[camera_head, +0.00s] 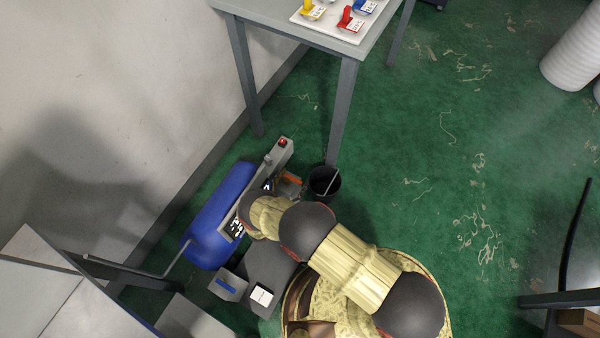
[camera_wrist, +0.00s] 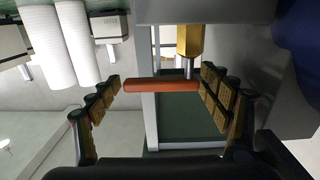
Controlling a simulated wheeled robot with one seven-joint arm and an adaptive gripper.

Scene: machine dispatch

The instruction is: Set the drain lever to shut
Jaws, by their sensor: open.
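The drain lever (camera_wrist: 160,84) is an orange-red bar lying crosswise in the wrist view. Its right end meets a metal stem under a brass fitting (camera_wrist: 189,42). My gripper (camera_wrist: 161,78) is open, with one padded finger on each side. The lever lies between the fingers, its left end close to the left fingertip; I cannot tell whether they touch. In the head view a small orange piece (camera_head: 292,180), probably the lever, shows beside the blue tank (camera_head: 217,215). My arm hides most of the gripper there.
A black bucket (camera_head: 325,183) stands just right of the orange piece, by a leg of the grey table (camera_head: 342,115). A grey panel with a red switch (camera_head: 283,142) runs along the tank. The wall (camera_head: 100,90) is at left. Green floor at right is mostly clear, with scattered shavings.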

